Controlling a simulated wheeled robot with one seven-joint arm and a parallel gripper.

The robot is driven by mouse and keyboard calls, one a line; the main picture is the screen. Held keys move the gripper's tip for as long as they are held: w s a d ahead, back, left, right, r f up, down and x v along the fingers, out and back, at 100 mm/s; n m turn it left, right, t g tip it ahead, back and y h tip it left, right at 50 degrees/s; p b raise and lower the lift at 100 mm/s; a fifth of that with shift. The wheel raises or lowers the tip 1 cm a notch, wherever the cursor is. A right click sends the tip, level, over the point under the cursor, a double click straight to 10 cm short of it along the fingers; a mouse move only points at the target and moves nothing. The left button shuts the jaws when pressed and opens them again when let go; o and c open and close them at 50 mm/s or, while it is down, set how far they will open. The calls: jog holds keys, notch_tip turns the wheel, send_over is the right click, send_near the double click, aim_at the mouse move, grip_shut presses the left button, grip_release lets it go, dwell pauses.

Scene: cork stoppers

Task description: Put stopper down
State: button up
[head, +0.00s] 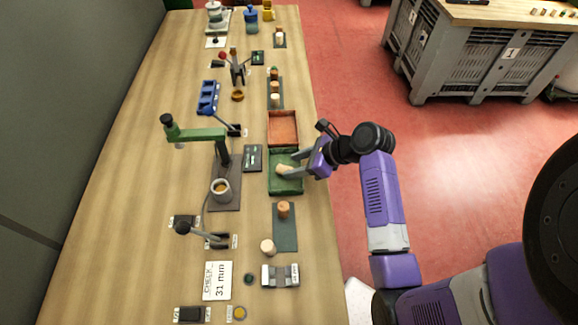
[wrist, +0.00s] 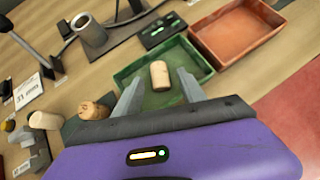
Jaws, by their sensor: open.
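A pale cork stopper (wrist: 160,75) lies in the green tray (wrist: 125,72). In the head view the stopper (head: 284,169) also shows inside the green tray (head: 287,187). My gripper (wrist: 160,88) is open, with one finger on each side of the stopper and visible gaps between. In the head view my gripper (head: 291,165) reaches into the tray from the right.
A reddish-brown tray (head: 283,116) adjoins the green tray; it looks empty. A brown cork (head: 283,209) stands on a dark mat (head: 285,236). A pale cork (head: 268,247) is nearer. A green-armed press (head: 222,150) stands to the left.

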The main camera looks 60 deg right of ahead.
jog(key=v, duration=0.9)
dwell(0.3)
